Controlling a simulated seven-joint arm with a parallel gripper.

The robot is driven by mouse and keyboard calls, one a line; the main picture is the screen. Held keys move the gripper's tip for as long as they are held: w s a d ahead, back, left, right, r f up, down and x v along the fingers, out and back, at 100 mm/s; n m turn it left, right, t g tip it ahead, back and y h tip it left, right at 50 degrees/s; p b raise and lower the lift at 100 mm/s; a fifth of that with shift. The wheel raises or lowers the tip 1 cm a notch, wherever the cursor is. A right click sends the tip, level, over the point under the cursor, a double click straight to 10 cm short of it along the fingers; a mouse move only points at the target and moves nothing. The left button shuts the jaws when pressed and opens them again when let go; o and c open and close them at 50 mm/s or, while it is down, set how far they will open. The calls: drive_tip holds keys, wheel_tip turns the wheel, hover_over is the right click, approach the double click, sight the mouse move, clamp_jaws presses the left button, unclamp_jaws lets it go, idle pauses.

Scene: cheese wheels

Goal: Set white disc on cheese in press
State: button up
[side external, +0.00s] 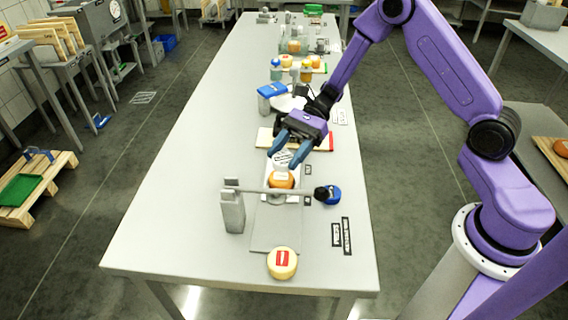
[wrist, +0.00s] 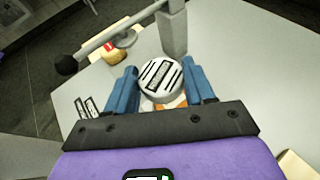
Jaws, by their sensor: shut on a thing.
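My gripper (side external: 286,159) is shut on a white disc (wrist: 160,77) with a black-striped label, held between its two blue fingers. The disc also shows in the side view (side external: 283,158), slightly tilted. An orange cheese (side external: 281,180) with a pale label is in the press, just below and in front of the disc. In the wrist view only a strip of this cheese (wrist: 167,104) shows past the disc. I cannot tell whether disc and cheese touch. The press has a grey post (side external: 232,212) and a lever bar (side external: 265,190) with a black knob (side external: 321,193).
A yellow cheese (side external: 282,263) with a red label sits at the table's near end. A blue item (side external: 333,195) is beside the knob. A board (side external: 264,138), a blue-topped container (side external: 271,91) and several items stand behind. The table's left side (side external: 180,210) is clear.

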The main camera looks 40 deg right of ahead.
sight(284, 164)
drive_tip(key=shift+w+a+f, duration=0.1)
drive_tip(key=shift+w+f, duration=0.2)
drive_tip(key=shift+f, duration=0.1)
drive_tip(key=shift+w+f, duration=0.1)
drive_tip(key=shift+f, duration=1.5)
drive_tip(key=shift+f, duration=0.1)
drive_tip(key=o, duration=1)
